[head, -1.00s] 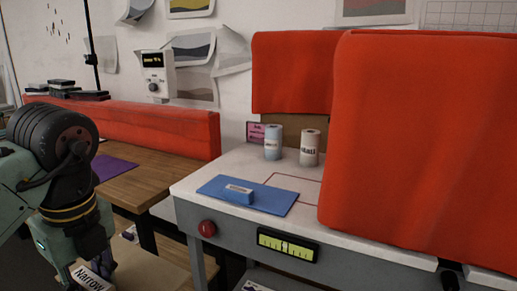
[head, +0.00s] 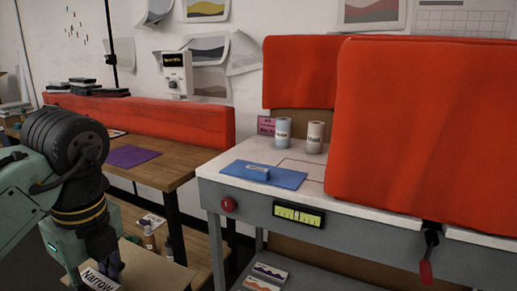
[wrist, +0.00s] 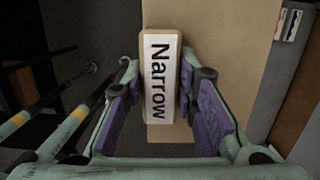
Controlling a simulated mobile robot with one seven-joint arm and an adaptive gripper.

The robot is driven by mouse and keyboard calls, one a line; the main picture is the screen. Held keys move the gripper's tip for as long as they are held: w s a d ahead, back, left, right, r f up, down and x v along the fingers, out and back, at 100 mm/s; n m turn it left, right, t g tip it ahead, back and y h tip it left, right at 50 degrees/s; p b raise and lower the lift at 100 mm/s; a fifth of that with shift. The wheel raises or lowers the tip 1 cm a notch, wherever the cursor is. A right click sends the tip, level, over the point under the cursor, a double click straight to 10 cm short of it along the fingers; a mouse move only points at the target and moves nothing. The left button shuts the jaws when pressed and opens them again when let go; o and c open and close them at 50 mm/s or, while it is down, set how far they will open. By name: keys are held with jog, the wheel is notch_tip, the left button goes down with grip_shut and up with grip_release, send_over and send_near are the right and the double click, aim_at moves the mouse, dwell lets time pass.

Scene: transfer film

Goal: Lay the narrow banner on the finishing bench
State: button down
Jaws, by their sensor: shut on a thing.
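The narrow banner is a tan block with a white label reading "Narrow" (wrist: 160,75), upright in the wrist view between the purple finger pads. It also shows low at left in the head view (head: 97,281). My gripper (wrist: 157,98) is shut on it. A wooden bench (head: 185,158) with a purple mat (head: 131,156) stands behind my arm. A white-topped bench (head: 240,157) with a blue mat (head: 283,177) stands at right. I cannot tell from any label which is the finishing bench. The banner is apart from both tops.
A tan surface (head: 158,272) lies beneath the gripper. Red padded panels (head: 420,130) block the right of the white bench; another (head: 160,118) runs behind the wooden one.

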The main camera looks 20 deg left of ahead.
jog(key=w+d+f+n+g+h, duration=0.1)
jog(key=w+d+f+n, duration=0.8)
jog(key=w+d+f, duration=0.8)
jog(key=w+d+f+n, duration=1)
jog(key=w+d+f, duration=0.8)
jog(key=w+f, duration=0.4)
jog(key=shift+w+f+g+h, duration=0.15)
jog(key=shift+w+g+h, duration=0.25)
jog(key=shift+w, duration=0.3)
